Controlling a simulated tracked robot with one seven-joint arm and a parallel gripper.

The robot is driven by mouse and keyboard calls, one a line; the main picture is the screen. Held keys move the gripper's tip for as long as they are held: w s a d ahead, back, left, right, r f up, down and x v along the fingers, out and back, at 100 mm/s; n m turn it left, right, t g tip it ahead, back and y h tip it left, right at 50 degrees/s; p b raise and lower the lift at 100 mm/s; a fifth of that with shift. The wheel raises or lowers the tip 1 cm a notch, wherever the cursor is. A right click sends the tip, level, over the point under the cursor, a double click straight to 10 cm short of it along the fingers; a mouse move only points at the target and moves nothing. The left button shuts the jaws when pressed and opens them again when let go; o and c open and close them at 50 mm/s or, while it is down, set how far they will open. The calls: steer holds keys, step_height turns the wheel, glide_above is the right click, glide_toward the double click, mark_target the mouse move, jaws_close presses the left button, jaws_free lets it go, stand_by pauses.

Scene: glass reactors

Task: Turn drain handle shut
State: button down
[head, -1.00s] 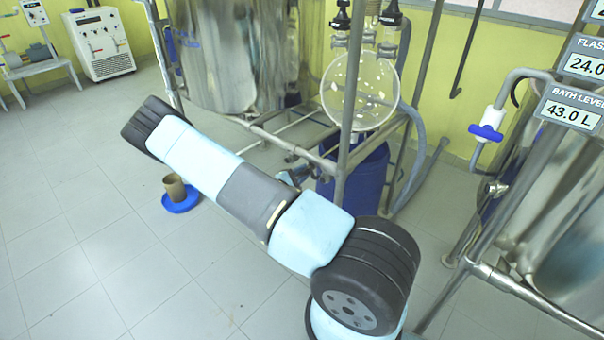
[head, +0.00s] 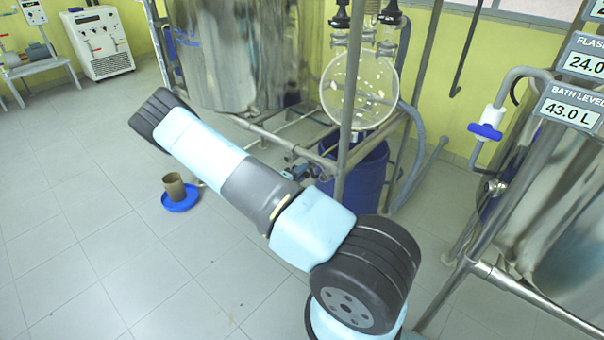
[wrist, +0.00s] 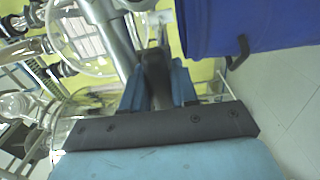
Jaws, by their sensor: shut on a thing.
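In the wrist view, my gripper (wrist: 158,88) has its two blue fingers shut on a dark bar (wrist: 155,66), which I take to be the drain handle. The bar points away from the wrist between the fingers; its far end and the valve body are hard to make out. In the head view my own arm crosses the middle of the picture. Small blue and dark parts show just behind it near the frame's lower bars, too small to tell gripper from valve.
A blue drum (head: 362,178) stands close by; it also shows in the wrist view (wrist: 235,25). Metal frame posts (head: 347,120) and a round glass flask (head: 358,90) are above it. A beaker on a blue dish (head: 180,200) is on the floor, left.

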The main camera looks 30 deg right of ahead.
steer(key=shift+s+f, duration=0.25)
steer(key=c, duration=1.3)
jaws_free()
steer(key=o, duration=0.3)
steer(key=shift+w+r, duration=0.1)
steer(key=shift+o, duration=0.2)
steer(key=v, duration=1.3)
steer(key=shift+a, duration=0.35)
steer(key=shift+r, duration=0.1)
